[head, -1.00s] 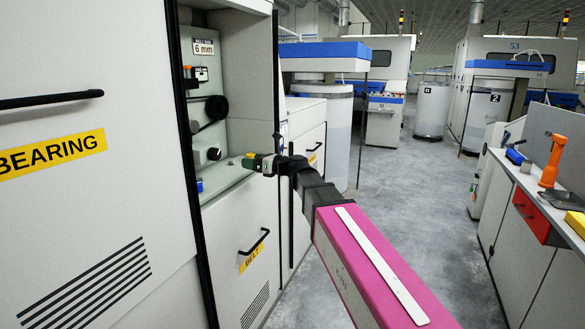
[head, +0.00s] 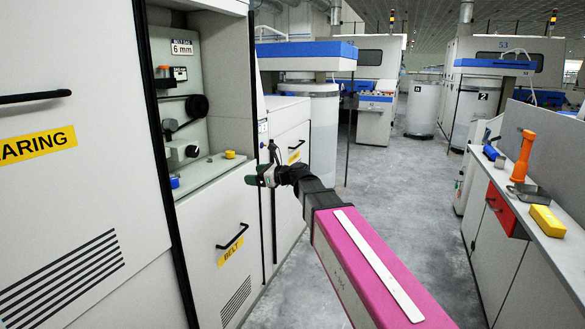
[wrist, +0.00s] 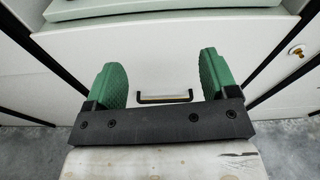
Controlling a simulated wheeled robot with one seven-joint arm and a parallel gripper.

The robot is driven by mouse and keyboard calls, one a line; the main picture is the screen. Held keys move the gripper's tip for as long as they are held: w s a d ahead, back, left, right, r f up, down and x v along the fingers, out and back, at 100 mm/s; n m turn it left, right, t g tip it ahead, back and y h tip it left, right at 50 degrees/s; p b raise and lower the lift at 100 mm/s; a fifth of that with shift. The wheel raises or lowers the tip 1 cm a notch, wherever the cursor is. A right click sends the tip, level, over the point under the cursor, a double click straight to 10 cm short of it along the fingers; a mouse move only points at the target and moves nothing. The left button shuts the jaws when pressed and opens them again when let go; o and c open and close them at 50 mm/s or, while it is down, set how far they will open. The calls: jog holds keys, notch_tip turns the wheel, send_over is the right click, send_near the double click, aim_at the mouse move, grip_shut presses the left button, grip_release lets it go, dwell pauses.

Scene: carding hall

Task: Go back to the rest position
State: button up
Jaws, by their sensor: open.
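Behind the gap, a dark handle (wrist: 164,97) shows on a pale panel, apart from the fingers. No held object is visible in either view.
The open bay has a shelf (head: 205,172) with a yellow piece (head: 230,154) and a blue piece (head: 175,182). A workbench (head: 500,180) on the right carries an orange tool (head: 524,155) and a yellow block (head: 547,220). The aisle floor (head: 390,190) between is clear.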

jog(key=s+d+f+n+g+h, duration=0.1)
jog(key=s+d+f+n+h, duration=0.3)
jog(key=d+f, duration=0.4)
jog(key=s+d+f+n+g+h, duration=0.2)
jog(key=s+d+f+n+h, duration=0.3)
jog(key=f, duration=0.6)
jog(key=s+d+f+n+g+h, duration=0.1)
jog(key=s+d+f+n, duration=0.2)
jog(key=d+f+n, duration=0.45)
jog(key=s+d+f+n+g+h, duration=0.1)
jog(key=s+d+f+n+h, duration=0.1)
jog(key=s+d+f, duration=0.2)
jog(key=s+d+f+n+g+h, duration=0.1)
jog(key=s+d+f+n+h, duration=0.1)
jog(key=d, duration=0.6)
notch_tip(320, 180, down, 2)
jog(key=shift+s+f+n+h, duration=0.1)
jog(key=shift+s+n+h, duration=0.35)
jog(key=shift+s, duration=0.55)
grip_shut()
jog(key=shift+w, duration=0.1)
